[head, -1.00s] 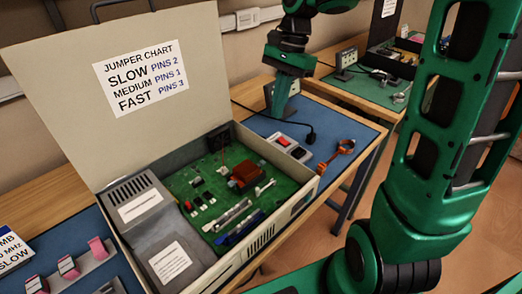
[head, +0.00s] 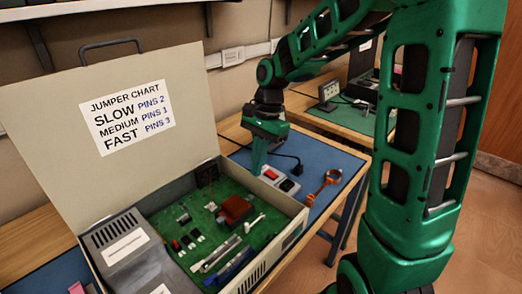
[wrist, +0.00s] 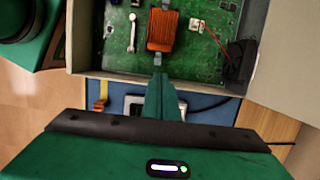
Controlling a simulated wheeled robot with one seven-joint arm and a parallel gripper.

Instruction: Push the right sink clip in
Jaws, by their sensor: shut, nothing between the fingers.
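The copper-red heat sink (head: 234,209) sits on the green circuit board (head: 182,212) inside the open case; it also shows in the wrist view (wrist: 161,31). In the wrist view a grey clip (wrist: 157,57) is at the sink's end nearest my gripper, the right end in the head view. Another grey clip (wrist: 166,3) is at the opposite end, cut by the frame edge. My gripper (wrist: 160,78) is shut and empty. Its fingertips appear just short of that near clip, over the case wall; contact is not visible. In the head view my gripper (head: 259,168) is beside the case's far right wall.
The case wall (wrist: 100,75) lies under my fingers, and the raised lid (head: 60,130) stands at left. A fan (wrist: 238,55) and a white lever (wrist: 133,32) flank the sink.

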